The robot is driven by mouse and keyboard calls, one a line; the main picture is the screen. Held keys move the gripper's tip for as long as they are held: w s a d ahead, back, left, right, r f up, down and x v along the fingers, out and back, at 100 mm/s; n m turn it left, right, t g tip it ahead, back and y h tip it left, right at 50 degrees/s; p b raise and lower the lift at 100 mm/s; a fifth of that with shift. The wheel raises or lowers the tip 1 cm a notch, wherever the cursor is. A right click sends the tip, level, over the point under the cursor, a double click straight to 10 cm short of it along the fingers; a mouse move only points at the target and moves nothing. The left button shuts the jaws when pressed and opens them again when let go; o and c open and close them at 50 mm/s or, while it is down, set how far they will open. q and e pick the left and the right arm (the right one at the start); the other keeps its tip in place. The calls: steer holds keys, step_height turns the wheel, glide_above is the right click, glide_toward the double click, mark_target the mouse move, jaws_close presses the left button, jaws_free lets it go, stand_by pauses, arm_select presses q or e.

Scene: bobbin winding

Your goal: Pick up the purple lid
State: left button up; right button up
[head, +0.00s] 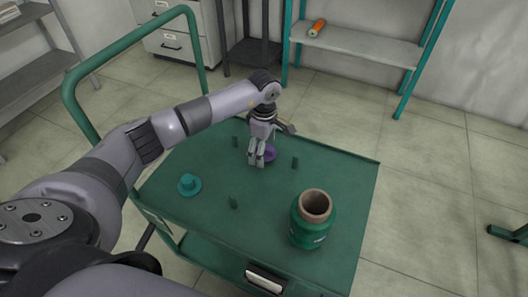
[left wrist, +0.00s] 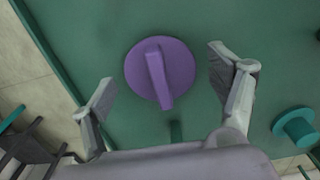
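The purple lid (left wrist: 177,62) lies on the green cart top, a round disc with a raised bar handle across it. In the head view the lid (head: 270,153) is partly hidden behind my left gripper (head: 257,163). My left gripper points down over the cart beside the lid. In the left wrist view my left gripper (left wrist: 165,105) is open, its fingers apart on either side of the lid's near part, holding nothing. My right gripper is not in view.
A green jar (head: 310,228) with a brown open rim stands on the green cart (head: 200,225). A teal lid (head: 189,185) lies at the left, also in the left wrist view (left wrist: 297,126). Small green pegs (head: 295,163) stand up around the top. An orange spool (head: 317,28) lies on the back shelf.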

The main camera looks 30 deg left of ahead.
arm_select(q)
steer(key=c, duration=0.7)
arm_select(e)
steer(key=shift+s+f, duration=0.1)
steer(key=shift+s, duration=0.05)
arm_select(q)
steer(key=shift+r, duration=0.15)
